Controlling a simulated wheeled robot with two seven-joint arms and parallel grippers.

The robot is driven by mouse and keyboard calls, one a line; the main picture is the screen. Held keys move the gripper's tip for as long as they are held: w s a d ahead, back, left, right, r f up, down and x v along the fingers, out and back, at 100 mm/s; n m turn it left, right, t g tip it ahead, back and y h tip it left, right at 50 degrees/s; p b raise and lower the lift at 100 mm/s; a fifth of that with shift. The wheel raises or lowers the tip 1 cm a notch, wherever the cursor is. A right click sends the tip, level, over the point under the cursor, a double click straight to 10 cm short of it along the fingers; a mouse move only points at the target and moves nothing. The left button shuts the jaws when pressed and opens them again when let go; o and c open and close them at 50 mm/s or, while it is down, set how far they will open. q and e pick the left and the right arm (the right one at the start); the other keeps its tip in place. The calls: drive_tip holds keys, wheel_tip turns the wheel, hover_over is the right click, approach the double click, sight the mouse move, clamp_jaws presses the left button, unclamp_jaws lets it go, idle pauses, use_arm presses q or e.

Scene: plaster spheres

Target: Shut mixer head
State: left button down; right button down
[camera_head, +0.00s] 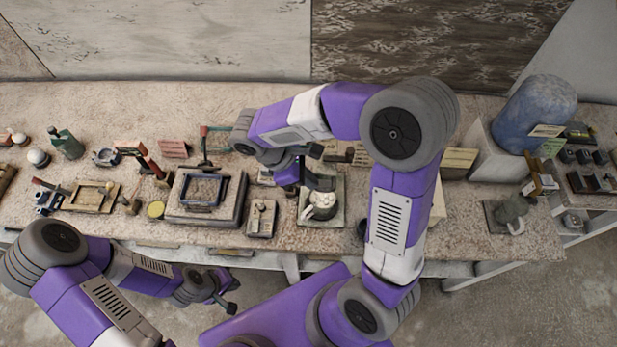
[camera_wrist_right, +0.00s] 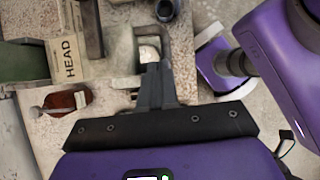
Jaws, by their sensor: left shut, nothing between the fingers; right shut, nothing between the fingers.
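A mixer-like piece with a pale grey-green base (camera_head: 306,216) and a whitish bowl (camera_head: 322,212) stands near the front edge of the bench, in the middle of the head view. Its upper part is partly hidden by my right gripper (camera_head: 320,184), so I cannot tell how the head is tilted. In the right wrist view my right gripper (camera_wrist_right: 153,72) is shut and empty, with its fingertips over the base (camera_wrist_right: 122,60) and partly covering the bowl (camera_wrist_right: 149,51). My left gripper (camera_head: 229,299) is shut and empty, low in front of the bench and away from the mixer.
A label reading HEAD (camera_wrist_right: 70,45) lies beside the mixer. A framed block (camera_head: 181,212) and a small tray (camera_head: 252,228) stand to its left. A blue rounded vessel (camera_head: 533,112) stands at the far right. Several small tools crowd the left side of the bench.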

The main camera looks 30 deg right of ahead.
wheel_tip(320, 180, down, 12)
drive_tip(key=b, duration=0.7)
drive_tip(key=shift+s, duration=0.15)
drive_tip(key=shift+a+f, duration=0.1)
drive_tip(key=p+v, duration=0.4)
drive_tip(key=v, duration=1)
drive_tip(key=shift+r, duration=0.4)
